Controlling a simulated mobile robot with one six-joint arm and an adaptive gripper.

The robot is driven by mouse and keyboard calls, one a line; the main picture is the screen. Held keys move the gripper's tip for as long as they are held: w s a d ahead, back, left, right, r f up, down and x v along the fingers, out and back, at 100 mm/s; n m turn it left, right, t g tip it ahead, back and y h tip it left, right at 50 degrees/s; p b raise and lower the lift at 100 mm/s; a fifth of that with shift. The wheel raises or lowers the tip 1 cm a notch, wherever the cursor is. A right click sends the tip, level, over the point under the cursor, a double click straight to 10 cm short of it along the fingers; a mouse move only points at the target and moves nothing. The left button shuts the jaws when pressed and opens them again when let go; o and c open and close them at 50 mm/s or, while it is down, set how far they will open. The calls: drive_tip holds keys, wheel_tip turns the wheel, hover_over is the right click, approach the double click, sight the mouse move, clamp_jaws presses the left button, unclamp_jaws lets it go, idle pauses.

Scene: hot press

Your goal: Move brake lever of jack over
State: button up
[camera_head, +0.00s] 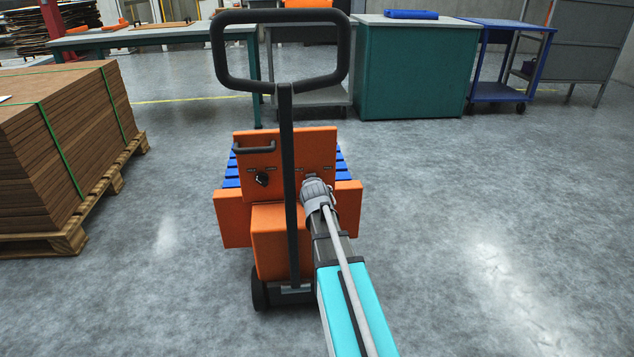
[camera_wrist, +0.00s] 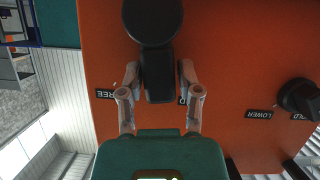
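The orange jack (camera_head: 285,160) stands upright in front of me, with a dark handle loop (camera_head: 282,87) above it. In the wrist view, the black brake lever (camera_wrist: 158,75) hangs from its round pivot (camera_wrist: 152,17) on the orange panel (camera_wrist: 240,60). A FREE label (camera_wrist: 106,94) is at its left; another label by the right finger is mostly covered. My gripper (camera_wrist: 158,80) has one finger on each side of the lever; contact is unclear. In the head view, my gripper (camera_head: 318,188) is against the panel's right side and hides the lever.
A second black knob (camera_wrist: 298,98) with LOWER and HOLD labels is on the panel; it also shows in the head view (camera_head: 262,179). The jack's handle post (camera_head: 288,170) stands just left of my arm. A loaded pallet (camera_head: 60,155) is at the left. The floor at right is clear.

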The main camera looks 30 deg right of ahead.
drive_tip(key=shift+o, duration=1.3)
drive_tip(key=shift+d, duration=0.15)
